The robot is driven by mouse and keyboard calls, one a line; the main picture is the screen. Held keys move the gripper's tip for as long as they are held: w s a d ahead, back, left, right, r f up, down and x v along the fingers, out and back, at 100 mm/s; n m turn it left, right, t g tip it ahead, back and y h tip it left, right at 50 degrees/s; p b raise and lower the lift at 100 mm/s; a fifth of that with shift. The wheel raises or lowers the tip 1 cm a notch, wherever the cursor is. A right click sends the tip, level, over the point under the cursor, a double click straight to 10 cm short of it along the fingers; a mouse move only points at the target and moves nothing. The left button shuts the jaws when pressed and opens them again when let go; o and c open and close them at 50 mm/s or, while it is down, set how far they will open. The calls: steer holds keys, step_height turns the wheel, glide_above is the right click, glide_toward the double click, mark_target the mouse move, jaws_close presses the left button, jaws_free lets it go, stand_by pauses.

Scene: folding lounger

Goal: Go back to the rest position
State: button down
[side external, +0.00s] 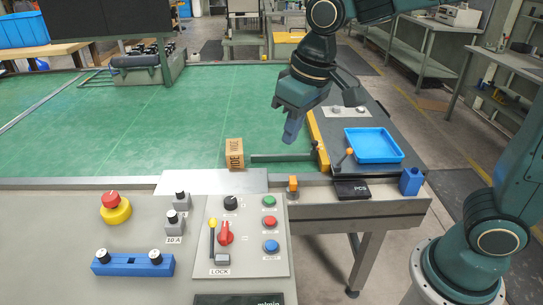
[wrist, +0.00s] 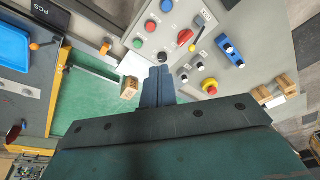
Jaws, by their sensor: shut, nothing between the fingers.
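My gripper (side external: 291,132) hangs above the green work surface (side external: 130,115) in the side external view, pointing down. Its fingers are together with nothing between them. The shut fingers also show in the wrist view (wrist: 158,75), near the control panel. A small wooden block (side external: 235,154) with dark lettering stands on the green surface near its front edge, left of and below my gripper and apart from it. The block also shows in the wrist view (wrist: 129,88), just left of the fingers.
A grey control panel (side external: 265,205) with buttons and a red knob lies at the front. A blue tray (side external: 373,146) sits on the dark side table to the right. A thin bar (side external: 280,158) runs from near the block to the yellow edge (side external: 319,140).

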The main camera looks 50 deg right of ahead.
steer(key=s+d+t, duration=0.1)
steer(key=s+d, duration=0.4)
steer(key=s, duration=0.3)
steer(key=s+d+m+t, duration=0.1)
steer(key=s+d+t, duration=0.1)
steer(key=s+d, duration=0.3)
steer(key=s+r, duration=0.1)
steer(key=s, duration=0.2)
steer(key=shift+m+h, duration=0.3)
steer(key=shift+h, duration=0.1)
